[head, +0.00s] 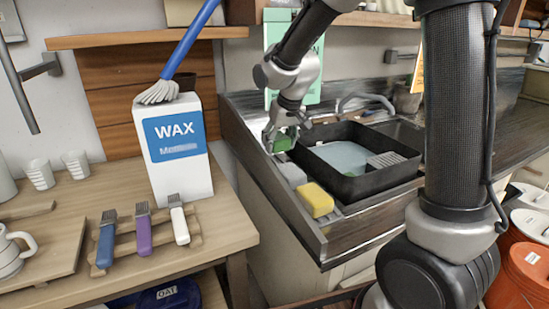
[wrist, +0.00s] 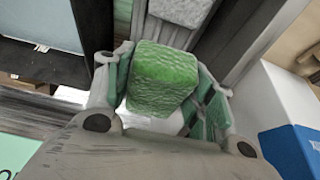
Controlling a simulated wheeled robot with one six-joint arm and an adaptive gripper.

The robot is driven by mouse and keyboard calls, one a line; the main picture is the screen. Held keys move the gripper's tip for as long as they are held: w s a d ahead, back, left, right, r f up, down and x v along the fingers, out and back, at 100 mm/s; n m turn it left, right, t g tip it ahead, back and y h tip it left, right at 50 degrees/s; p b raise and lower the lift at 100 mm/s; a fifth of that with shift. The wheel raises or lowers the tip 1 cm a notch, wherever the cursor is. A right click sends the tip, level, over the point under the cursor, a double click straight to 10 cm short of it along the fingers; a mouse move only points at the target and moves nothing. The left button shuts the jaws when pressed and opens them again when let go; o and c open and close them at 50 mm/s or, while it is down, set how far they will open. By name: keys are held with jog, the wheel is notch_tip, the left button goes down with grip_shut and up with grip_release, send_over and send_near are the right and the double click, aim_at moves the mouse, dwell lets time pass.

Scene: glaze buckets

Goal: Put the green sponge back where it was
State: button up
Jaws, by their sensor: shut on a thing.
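The green sponge (wrist: 162,78) is between the fingers of my gripper (wrist: 165,105) in the wrist view, and the gripper is shut on it. In the head view my gripper (head: 283,138) holds the green sponge (head: 282,144) near the left rim of the black basin, at its far end. A grey sponge (head: 292,174) and a yellow sponge (head: 315,200) sit in a row along the ledge left of the basin. The grey sponge also shows in the wrist view (wrist: 182,10), just beyond the green one. I cannot tell whether the green sponge touches the ledge.
The black basin (head: 372,187) holds pale water and stands by the tap (head: 366,99). A white WAX box (head: 174,150) with a blue brush on top stands on the wooden table (head: 235,232) at left. Several brushes lie on a rack. Orange buckets (head: 527,268) stand at right.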

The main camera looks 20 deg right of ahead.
jog(key=w, duration=0.3)
jog(key=shift+a+f, duration=0.25)
jog(key=shift+a, duration=0.05)
jog(key=shift+s+f, duration=0.15)
jog(key=shift+f, duration=0.45)
notch_tip(320, 180, down, 5)
jog(key=shift+f, duration=0.2)
jog(key=shift+f, duration=0.2)
jog(key=shift+s+f, duration=0.1)
jog(key=shift+f, duration=0.05)
jog(key=o, duration=0.8)
jog(key=shift+f, duration=0.15)
